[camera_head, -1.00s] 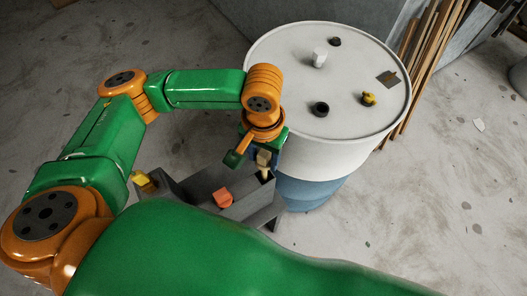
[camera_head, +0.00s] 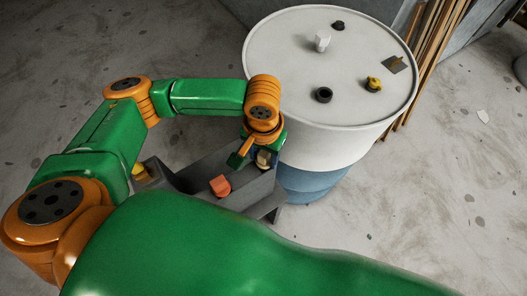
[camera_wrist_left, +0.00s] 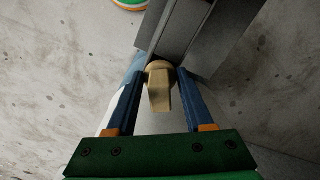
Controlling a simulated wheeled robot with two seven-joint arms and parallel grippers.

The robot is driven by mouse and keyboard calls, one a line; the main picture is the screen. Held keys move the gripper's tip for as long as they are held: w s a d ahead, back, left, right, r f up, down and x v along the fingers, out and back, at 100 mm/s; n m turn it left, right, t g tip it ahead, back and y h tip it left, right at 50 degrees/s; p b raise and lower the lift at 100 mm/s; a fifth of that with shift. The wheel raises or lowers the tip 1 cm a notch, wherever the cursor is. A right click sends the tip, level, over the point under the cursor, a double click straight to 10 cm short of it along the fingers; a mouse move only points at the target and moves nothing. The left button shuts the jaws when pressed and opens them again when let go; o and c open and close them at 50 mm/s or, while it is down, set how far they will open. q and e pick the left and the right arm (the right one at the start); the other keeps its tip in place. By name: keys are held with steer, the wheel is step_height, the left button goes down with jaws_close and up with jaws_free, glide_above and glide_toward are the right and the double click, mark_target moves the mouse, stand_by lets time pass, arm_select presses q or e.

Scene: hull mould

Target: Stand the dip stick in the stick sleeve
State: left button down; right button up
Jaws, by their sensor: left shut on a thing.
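My left gripper (camera_head: 262,157) is shut on a tan piece (camera_head: 263,159), which I take to be the dip stick. In the left wrist view the tan piece (camera_wrist_left: 160,88) sits between the two blue fingers of the gripper (camera_wrist_left: 160,76), its rounded end towards the grey trough. Its far end is hidden. The gripper is over the right end of the trough, beside the drum. A short black open ring (camera_head: 323,95) stands on the drum top; I cannot tell whether it is the stick sleeve. My right gripper is not in view.
The white and blue drum (camera_head: 300,150) carries a white cylinder (camera_head: 322,42), a yellow piece (camera_head: 374,84), a small dark piece (camera_head: 338,25) and a dark plate (camera_head: 394,64). The grey trough (camera_head: 200,165) holds an orange block (camera_head: 220,185). Planks (camera_head: 440,50) lean behind the drum.

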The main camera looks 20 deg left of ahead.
arm_select(q)
steer(key=shift+f, duration=0.7)
steer(key=shift+c, duration=1)
jaws_free()
steer(key=shift+r, duration=0.1)
step_height(320, 180, up, 7)
steer(key=shift+f, duration=0.1)
